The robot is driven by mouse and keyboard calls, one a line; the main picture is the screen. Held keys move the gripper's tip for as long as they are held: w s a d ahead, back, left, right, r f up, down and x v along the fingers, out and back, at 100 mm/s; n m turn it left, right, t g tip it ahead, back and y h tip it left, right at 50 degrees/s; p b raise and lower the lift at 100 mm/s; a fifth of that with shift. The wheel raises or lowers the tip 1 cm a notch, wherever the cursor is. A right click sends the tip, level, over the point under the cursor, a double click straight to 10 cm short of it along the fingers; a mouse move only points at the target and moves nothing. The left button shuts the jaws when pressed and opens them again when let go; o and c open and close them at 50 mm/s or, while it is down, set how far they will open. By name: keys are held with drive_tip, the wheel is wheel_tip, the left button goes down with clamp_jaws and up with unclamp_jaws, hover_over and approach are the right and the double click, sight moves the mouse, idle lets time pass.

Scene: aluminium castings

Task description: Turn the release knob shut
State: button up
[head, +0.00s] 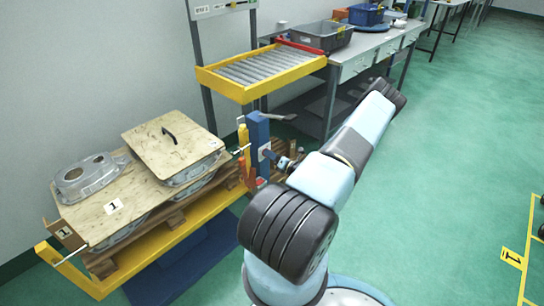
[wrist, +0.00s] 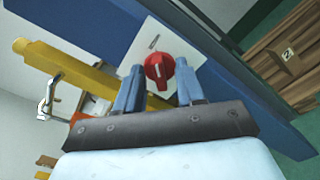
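The release knob (wrist: 158,68) is red and round with a raised grip, on a white plate (wrist: 158,42) fixed to a blue post (wrist: 225,65). My gripper (wrist: 160,75) is open, with one blue finger on each side of the knob. Small gaps seem to show between the fingers and the knob; I cannot tell how deep the fingers reach. In the head view my gripper (head: 285,163) is close to the right face of the blue post (head: 259,132), and the knob cannot be made out.
A yellow lever or cylinder (head: 243,140) stands left of the post. A pallet with boards and castings (head: 88,178) sits in a yellow frame (head: 100,285). A yellow roller tray (head: 235,88) is above. A workbench (head: 350,65) stands behind.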

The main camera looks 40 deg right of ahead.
drive_tip(key=shift+c, duration=0.3)
clamp_jaws()
drive_tip(key=shift+n, duration=0.3)
drive_tip(key=n, duration=1.1)
drive_tip(key=a+n, duration=0.1)
drive_tip(key=n, duration=0.5)
drive_tip(key=shift+s+f+n, duration=0.1)
drive_tip(key=shift+n, duration=0.2)
idle(0.3)
